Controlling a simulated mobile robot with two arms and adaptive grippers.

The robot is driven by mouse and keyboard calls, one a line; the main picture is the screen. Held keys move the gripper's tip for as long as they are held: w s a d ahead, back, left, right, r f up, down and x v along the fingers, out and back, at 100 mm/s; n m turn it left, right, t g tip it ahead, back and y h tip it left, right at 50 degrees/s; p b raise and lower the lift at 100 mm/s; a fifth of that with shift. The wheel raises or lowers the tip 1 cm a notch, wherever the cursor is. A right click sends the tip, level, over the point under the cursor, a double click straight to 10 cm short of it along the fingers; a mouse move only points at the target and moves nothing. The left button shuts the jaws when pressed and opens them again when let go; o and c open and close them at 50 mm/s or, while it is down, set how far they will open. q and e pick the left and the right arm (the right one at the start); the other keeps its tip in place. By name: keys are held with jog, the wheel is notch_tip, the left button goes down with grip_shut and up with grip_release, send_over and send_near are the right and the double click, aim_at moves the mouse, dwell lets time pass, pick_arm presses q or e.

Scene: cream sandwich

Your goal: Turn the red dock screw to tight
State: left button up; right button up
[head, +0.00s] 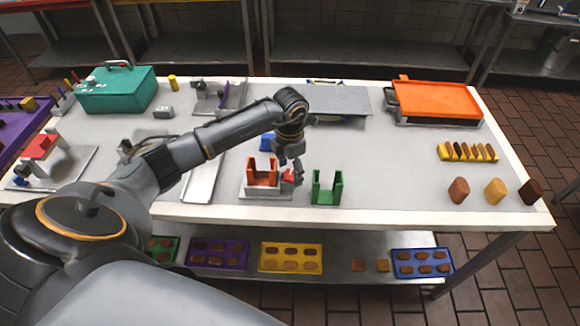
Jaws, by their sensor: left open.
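An orange U-shaped dock (262,174) stands on a grey plate near the front edge of the table. The small red dock screw (288,176) is at the right side of this dock, partly covered by my left gripper. My left gripper (294,168) points down over the red screw, with its fingers beside or around it; I cannot tell whether they touch it. It is open. How far the screw is turned is too small to see. My right gripper is out of view.
A green U-shaped holder (327,188) stands close to the right of my gripper. A blue block (267,142) is behind the orange dock.

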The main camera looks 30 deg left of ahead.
pick_arm(q)
jog(key=shift+f, duration=0.15)
jog(key=c, duration=1.2)
jog(key=shift+o, duration=0.2)
jog(key=shift+f+m+b, duration=0.15)
jog(key=shift+m+b, duration=0.75)
jog(key=shift+b, duration=0.3)
jog(key=m+b, duration=1)
jog(key=shift+m, duration=0.3)
jog(key=shift+m+b, duration=1)
jog(key=shift+m, duration=0.6)
jog(key=shift+r, duration=0.2)
jog(key=o, duration=1.2)
jog(key=shift+c, duration=0.2)
